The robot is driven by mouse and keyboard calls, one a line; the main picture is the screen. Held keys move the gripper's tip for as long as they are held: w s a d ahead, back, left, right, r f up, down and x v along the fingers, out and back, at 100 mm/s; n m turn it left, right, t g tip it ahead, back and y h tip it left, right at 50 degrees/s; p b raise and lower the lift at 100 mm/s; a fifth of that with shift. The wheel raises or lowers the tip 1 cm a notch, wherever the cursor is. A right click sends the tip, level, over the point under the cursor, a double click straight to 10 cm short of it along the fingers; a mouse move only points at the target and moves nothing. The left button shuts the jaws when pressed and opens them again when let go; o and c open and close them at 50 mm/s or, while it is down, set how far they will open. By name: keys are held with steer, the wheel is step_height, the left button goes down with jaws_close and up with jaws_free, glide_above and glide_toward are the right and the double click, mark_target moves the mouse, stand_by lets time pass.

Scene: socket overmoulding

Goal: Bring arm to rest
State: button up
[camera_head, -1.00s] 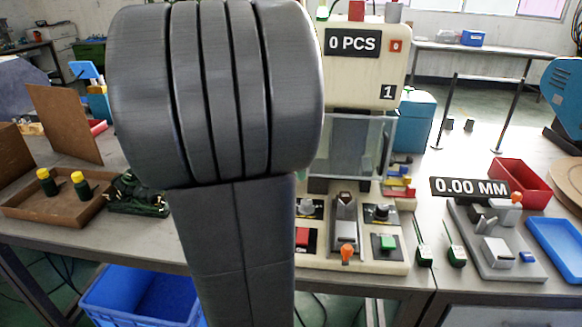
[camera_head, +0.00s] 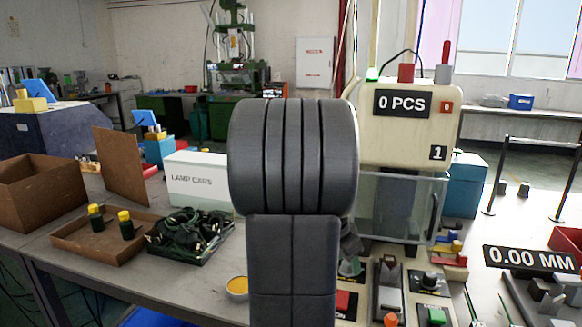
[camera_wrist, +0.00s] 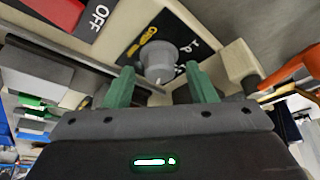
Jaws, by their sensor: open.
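My arm fills the middle of the head view and hides part of the bench. My gripper (camera_wrist: 162,88) shows in the wrist view with its two green fingers apart and nothing between them. Just beyond the fingertips is a grey round knob (camera_wrist: 168,60) on a black plate with yellow marks. A red block by an OFF label (camera_wrist: 99,17) is at its upper left.
The cream machine (camera_head: 411,135) with the "0 PCS" display stands right of my arm, its clear guard (camera_head: 400,205) below. A brown tray (camera_head: 75,238) with two yellow-capped bottles, a tray of dark cables (camera_head: 190,232) and a white lamp caps box (camera_head: 195,180) are left. An orange-handled part (camera_wrist: 290,68) is close right.

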steer(key=shift+d+f, duration=0.1)
steer(key=shift+f, duration=0.3)
steer(key=shift+r, duration=0.1)
steer(key=p+v, duration=0.3)
steer(key=v, duration=1.1)
steer(key=b+x, duration=0.3)
steer(key=x, duration=1.1)
steer(key=shift+r+p, duration=0.1)
steer(key=shift+p, duration=0.35)
steer(key=shift+r+n+t+p, duration=0.15)
steer(key=shift+n+t+p, duration=0.15)
steer(key=shift+n+p, duration=0.6)
steer(key=n+y+p, duration=0.1)
steer(key=n+p, duration=0.1)
steer(key=p, duration=0.1)
steer(key=shift+d+n+t, duration=0.1)
steer(key=shift+n+t, duration=0.3)
steer(key=n+y+p, duration=0.1)
steer(key=n+p, duration=0.1)
steer(key=p, duration=0.4)
steer(key=shift+n, duration=0.4)
